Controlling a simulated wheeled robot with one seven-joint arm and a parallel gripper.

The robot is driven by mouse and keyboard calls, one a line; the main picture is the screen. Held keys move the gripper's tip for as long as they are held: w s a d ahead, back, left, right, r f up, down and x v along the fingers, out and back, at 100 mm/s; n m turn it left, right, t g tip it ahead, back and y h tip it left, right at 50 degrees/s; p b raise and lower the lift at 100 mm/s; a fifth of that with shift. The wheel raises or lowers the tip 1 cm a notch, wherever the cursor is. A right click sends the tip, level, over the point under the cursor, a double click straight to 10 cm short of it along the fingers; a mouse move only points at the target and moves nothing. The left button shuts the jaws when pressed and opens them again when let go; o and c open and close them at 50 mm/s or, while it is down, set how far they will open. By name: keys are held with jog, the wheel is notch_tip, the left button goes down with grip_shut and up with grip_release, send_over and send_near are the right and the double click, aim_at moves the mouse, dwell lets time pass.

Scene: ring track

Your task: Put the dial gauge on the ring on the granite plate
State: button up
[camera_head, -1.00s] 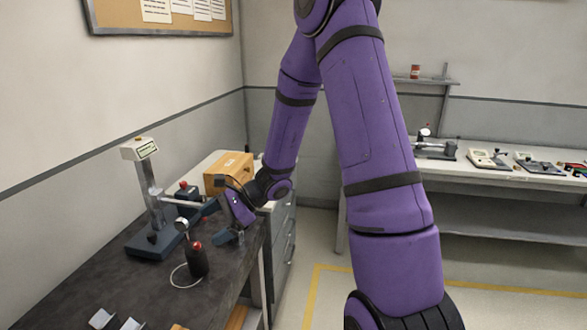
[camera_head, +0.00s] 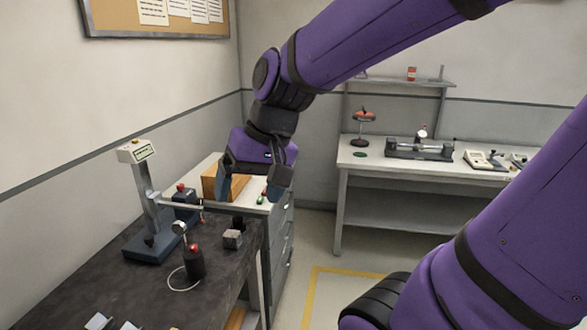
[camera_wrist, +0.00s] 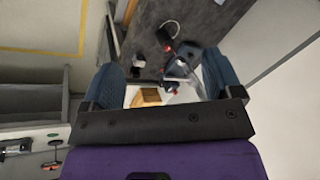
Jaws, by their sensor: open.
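My gripper (camera_head: 251,190) is open and empty, raised above the far end of the dark granite plate (camera_head: 115,280), fingers pointing down. The dial gauge (camera_head: 195,262) appears to be the black cylindrical base with a red knob and a small round dial on its upper left; it stands upright on the plate. A thin white ring (camera_head: 172,279) lies at its foot; part is hidden, so I cannot tell how far the base covers it. In the wrist view the ring (camera_wrist: 176,23) and black base (camera_wrist: 162,36) show beyond the open fingers (camera_wrist: 162,78).
A height stand (camera_head: 150,205) rises at the plate's back left. A small grey block (camera_head: 232,239) sits near the right edge. A wooden box (camera_head: 222,183) stands on a drawer cabinet behind my gripper. A second bench (camera_head: 425,168) holds instruments.

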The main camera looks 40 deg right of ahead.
jog(key=s+d+r+n+t+h, duration=0.2)
jog(key=s+d+r+n+h, duration=0.1)
jog(key=s, duration=0.3)
jog(key=shift+s+d+r+t, duration=0.2)
jog(key=shift+d+r+t, duration=0.15)
jog(key=shift+r, duration=0.4)
dwell(0.5)
